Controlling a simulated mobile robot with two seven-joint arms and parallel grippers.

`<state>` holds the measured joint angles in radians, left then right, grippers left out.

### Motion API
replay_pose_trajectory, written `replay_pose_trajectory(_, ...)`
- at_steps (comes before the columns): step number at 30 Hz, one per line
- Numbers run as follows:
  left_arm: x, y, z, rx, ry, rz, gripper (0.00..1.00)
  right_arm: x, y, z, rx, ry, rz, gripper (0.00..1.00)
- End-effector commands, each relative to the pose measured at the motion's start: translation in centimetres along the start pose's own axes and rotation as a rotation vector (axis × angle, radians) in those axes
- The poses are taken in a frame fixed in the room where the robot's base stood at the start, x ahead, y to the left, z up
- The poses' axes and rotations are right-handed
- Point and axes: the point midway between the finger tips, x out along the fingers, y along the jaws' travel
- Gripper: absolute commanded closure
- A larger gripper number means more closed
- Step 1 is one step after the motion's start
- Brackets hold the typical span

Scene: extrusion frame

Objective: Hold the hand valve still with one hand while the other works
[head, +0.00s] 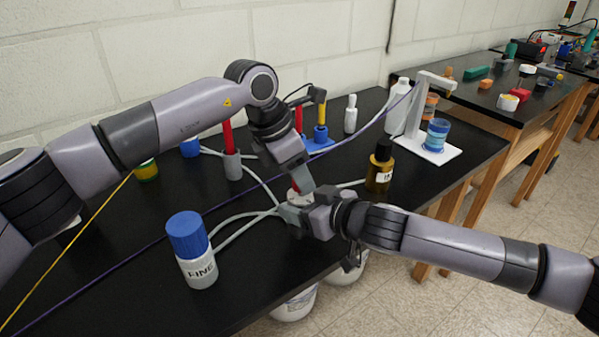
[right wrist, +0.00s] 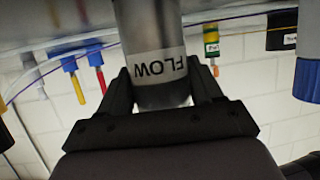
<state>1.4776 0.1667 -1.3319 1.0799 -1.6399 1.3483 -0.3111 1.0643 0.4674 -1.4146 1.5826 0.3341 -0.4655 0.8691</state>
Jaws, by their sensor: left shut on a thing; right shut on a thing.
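The hand valve (head: 297,198) stands near the front of the black bench, with pale hoses running to it. In the right wrist view its grey cylindrical body (right wrist: 155,40) carries a white FLOW label, upside down in the picture. My right gripper (right wrist: 160,90) is shut around this body from the front right; it also shows in the head view (head: 306,214). My left gripper (head: 300,186) reaches down from above and is shut at the top of the valve. A little red shows there, but the fingers hide most of what they hold.
A blue-capped bottle (head: 192,250) stands front left, and a dark amber bottle (head: 380,168) to the right. A red-handled grey valve (head: 232,163) stands behind left. Pale hoses (head: 240,217) and a purple cable (head: 120,257) cross the bench. The bench's front edge is close.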

Motion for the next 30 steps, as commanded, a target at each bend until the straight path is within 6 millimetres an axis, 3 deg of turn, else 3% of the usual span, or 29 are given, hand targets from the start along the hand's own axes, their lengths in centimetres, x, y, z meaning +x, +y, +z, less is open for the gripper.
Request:
replay_pose_trajectory(8, 0.0, -0.1, 0.0, 0.003, 0.000, -0.001, 0.94, 0.0, 0.0, 0.0, 0.001, 0.000, 0.000, 0.70)
replay_pose_trajectory(9, 0.0, -0.1, 0.0, 0.003, 0.000, -0.001, 0.54, 0.0, 0.0, 0.0, 0.001, 0.000, 0.000, 0.70)
replay_pose_trajectory(10, 0.0, -0.1, 0.0, 0.003, 0.000, 0.000, 0.52, 0.0, 0.0, 0.0, 0.001, 0.000, 0.000, 0.70)
replay_pose_trajectory(20, -0.3, 0.0, 0.1, 0.001, -0.001, 0.001, 0.52, 0.0, 0.0, 0.0, 0.001, 0.000, 0.000, 0.70)
replay_pose_trajectory(23, -1.4, 0.0, 0.1, 0.002, -0.001, 0.003, 0.52, 0.0, 0.0, 0.0, 0.001, 0.000, 0.000, 0.70)
replay_pose_trajectory(30, -6.4, 0.1, 0.1, 0.002, -0.003, 0.003, 0.52, 0.0, 0.0, 0.0, 0.001, 0.000, 0.000, 0.70)
